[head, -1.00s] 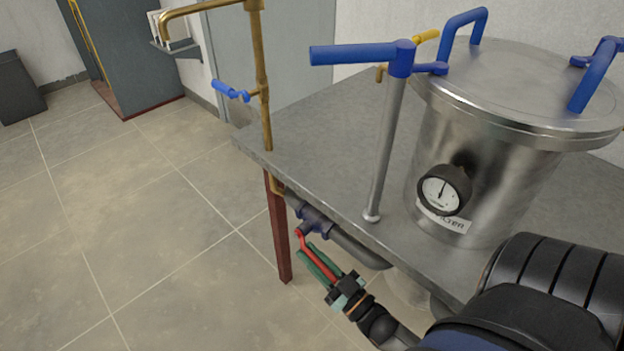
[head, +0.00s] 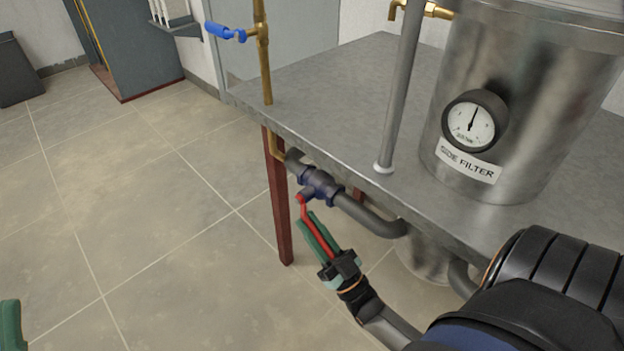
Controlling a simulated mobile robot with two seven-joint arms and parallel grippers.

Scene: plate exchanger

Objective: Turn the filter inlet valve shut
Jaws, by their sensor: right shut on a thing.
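The filter inlet valve (head: 322,186) is a dark blue body on a grey pipe below the front edge of the table. Its red lever (head: 314,229) points down and toward me, across the line of the pipe. My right gripper (head: 317,232) has green fingers and is shut on the red lever, one finger on each side. The steel side filter (head: 545,110) stands on the table with a round gauge on its front. A green piece of my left gripper (head: 11,325) shows at the lower left edge; its jaws cannot be made out.
The steel table (head: 330,95) has a red leg (head: 277,200) close to the valve. A steel post (head: 400,90) rises from the tabletop. A brass pipe (head: 262,60) with a blue handle (head: 225,32) stands at the table corner.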

